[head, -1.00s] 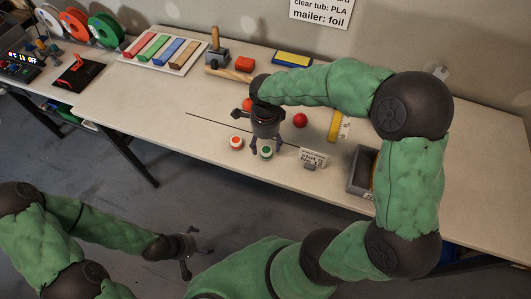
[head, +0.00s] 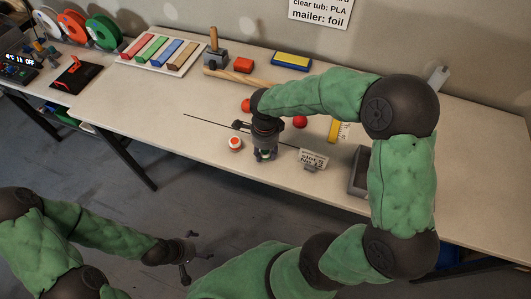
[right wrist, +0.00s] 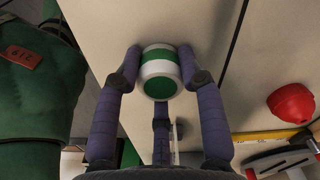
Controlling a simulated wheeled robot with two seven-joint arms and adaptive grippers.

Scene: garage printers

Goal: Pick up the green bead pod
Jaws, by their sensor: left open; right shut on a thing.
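The green bead pod (right wrist: 157,72) is a small white cylinder with a green band and a green end. In the right wrist view it sits between the fingers of my right gripper (right wrist: 160,75), which is shut on it. In the head view my right gripper (head: 265,156) points down at the table's front part and mostly hides the pod (head: 265,154). I cannot tell whether the pod still touches the table. My left gripper (head: 186,262) is open and empty, low in front of the table, over the floor.
An orange-topped pod (head: 235,143) stands just left of my right gripper. The table's left middle is clear.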

